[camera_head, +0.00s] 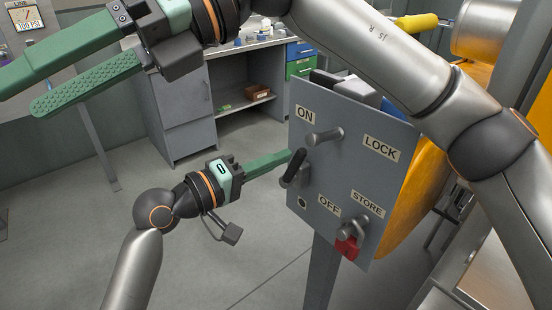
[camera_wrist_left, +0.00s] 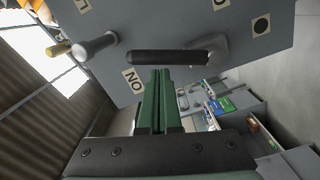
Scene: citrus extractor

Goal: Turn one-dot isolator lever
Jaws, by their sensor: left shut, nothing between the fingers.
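The isolator lever (camera_head: 293,168) has a black handle on a grey panel (camera_head: 345,190). A single black dot label (camera_head: 302,202) is below its pivot. The handle is tilted, its upper end toward the ON label (camera_head: 305,114). In the left wrist view the handle (camera_wrist_left: 168,57) runs across the picture to a grey hub (camera_wrist_left: 211,50). My left gripper (camera_head: 288,157) is shut and empty, its green fingertips (camera_wrist_left: 160,74) right by the handle; I cannot tell if they touch. My right gripper (camera_head: 22,94) is open and empty at the upper left, away from the panel.
A grey peg (camera_head: 325,136) sticks out above the lever. A red padlock (camera_head: 347,247) hangs by the STORE label (camera_head: 368,204) at the lower right. My right arm crosses in front of the panel's upper right. The floor left of the panel is clear.

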